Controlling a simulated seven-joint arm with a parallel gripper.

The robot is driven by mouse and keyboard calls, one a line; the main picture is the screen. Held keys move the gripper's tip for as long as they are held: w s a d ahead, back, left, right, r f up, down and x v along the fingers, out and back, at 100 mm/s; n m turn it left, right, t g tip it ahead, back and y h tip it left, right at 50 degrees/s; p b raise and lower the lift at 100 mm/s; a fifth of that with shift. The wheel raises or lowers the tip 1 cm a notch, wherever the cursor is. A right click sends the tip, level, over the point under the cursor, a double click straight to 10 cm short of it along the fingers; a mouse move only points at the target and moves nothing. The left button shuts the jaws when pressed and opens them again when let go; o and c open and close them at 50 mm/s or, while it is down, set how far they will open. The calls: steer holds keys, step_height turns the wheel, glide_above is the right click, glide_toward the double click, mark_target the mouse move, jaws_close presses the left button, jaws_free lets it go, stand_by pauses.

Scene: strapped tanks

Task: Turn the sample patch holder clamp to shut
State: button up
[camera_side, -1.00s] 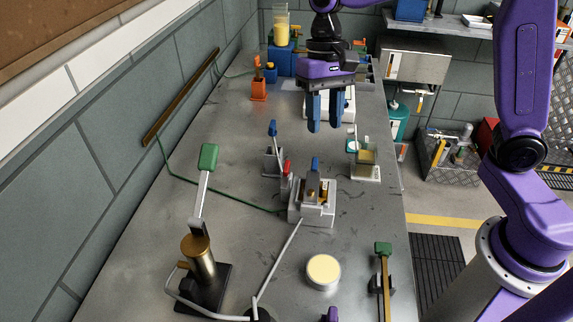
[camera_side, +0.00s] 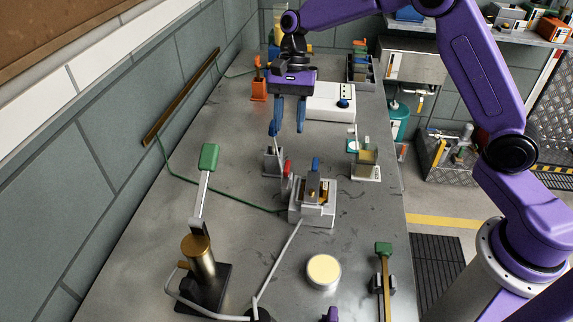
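My gripper (camera_side: 288,128) points down over the middle of the table, its two blue fingers apart with a gap between them. A small grey clamp (camera_side: 272,160) with an upright blue-tipped lever stands just below it. The left finger overlaps the lever's blue tip in the picture, so I cannot tell whether they touch. A pale grey block fixture (camera_side: 312,212) with brass parts, a blue handle (camera_side: 316,164) and a red handle (camera_side: 287,168) stands nearer the camera. I cannot tell for certain which of these is the sample patch holder.
A clear container on a white base (camera_side: 366,166) stands right. A green-handled lever on a brass post (camera_side: 200,255), a round cream-topped dish (camera_side: 323,271) and another green-handled lever (camera_side: 383,249) are in front. A green cable (camera_side: 190,182) crosses the left side.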

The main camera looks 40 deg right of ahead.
mark_target(286, 169)
steer(key=x, duration=1.1)
jaws_close()
